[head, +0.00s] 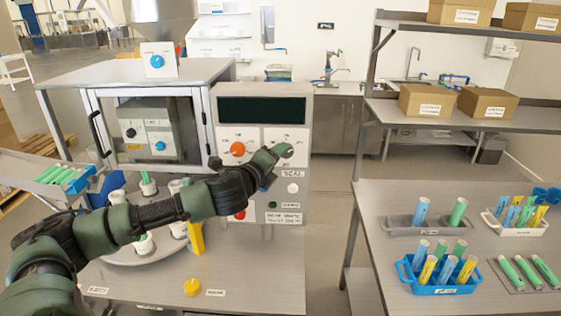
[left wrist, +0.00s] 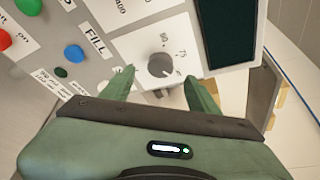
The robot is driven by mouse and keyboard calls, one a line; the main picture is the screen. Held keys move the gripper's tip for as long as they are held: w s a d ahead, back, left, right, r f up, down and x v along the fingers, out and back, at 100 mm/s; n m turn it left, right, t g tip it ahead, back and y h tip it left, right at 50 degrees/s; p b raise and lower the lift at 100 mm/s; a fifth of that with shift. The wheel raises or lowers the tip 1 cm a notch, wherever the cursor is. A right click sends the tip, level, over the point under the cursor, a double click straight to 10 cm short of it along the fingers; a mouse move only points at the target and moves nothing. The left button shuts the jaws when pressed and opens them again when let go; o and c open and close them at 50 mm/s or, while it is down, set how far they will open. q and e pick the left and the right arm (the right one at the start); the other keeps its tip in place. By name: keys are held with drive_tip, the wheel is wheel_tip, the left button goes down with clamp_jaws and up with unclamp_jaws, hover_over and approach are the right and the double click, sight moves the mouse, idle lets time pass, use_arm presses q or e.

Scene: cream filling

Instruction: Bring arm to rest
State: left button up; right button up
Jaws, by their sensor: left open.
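My left arm reaches in from the left in the head view. Its green gripper (head: 276,156) is in front of the control panel of the grey filling machine (head: 262,90). In the left wrist view the gripper (left wrist: 157,75) is open, with its two fingers apart on either side of a grey dial (left wrist: 160,65) on a white plate. The fingers are empty; I cannot tell whether they touch the panel. The dial is hidden behind the gripper in the head view. My right gripper is in neither view.
An orange knob (head: 237,149) is on the same panel. A turntable (head: 130,258) with white holders lies below my arm. A yellow cap (head: 192,287) sits on the front table. The right table (head: 380,290) holds several tubes in trays (head: 440,289).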

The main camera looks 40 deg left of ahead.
use_arm(q)
drive_tip(key=shift+v, duration=0.75)
drive_tip(key=shift+d, duration=0.1)
